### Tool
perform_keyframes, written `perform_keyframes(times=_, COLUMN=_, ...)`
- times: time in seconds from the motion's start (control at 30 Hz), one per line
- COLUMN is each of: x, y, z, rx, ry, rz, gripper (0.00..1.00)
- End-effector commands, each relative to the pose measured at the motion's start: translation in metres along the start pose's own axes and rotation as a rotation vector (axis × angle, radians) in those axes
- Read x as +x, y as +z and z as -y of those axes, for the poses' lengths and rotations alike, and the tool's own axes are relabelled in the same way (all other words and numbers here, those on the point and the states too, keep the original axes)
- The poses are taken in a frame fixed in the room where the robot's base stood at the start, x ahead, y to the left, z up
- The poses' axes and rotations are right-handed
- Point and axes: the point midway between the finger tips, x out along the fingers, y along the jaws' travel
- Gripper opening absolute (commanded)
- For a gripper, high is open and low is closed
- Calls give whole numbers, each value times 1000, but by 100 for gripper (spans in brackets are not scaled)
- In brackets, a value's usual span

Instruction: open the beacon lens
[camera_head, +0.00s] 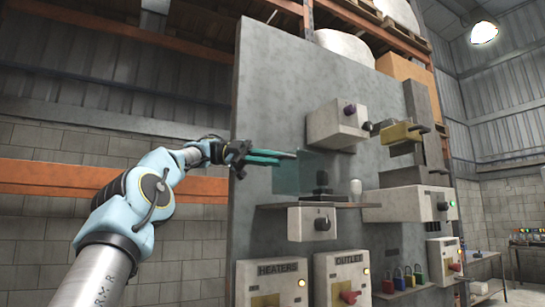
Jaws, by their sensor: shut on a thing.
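The exact contact and the panel's hinge cannot be made out. The black part sits on a narrow shelf (282,206) and shows partly beside the panel.
Grey boxes with knobs (338,122) jut from the board at upper right. A small white bulb-shaped part (356,187) stands on the shelf. Below are a switch box (312,222), HEATERS and OUTLET boxes (343,276), and coloured padlocks (409,278). Free room lies left of the board.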

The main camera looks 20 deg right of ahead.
Motion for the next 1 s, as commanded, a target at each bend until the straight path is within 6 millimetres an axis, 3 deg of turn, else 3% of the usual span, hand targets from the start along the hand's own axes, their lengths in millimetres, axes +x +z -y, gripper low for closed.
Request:
perform_keyframes(times=0.2, x=1, y=2, z=-2, rx=-5, ry=4, rz=-2, gripper=0)
perform_keyframes(times=0.23, x=1, y=2, z=-2, rx=-5, ry=5, rz=-2, gripper=16)
perform_keyframes(times=0.33, x=1, y=2, z=-2, rx=-4, ry=4, rz=-2, gripper=27)
perform_keyframes(times=1.0, x=4, y=1, z=-3, rx=-8, ry=-14, rz=29, gripper=27)
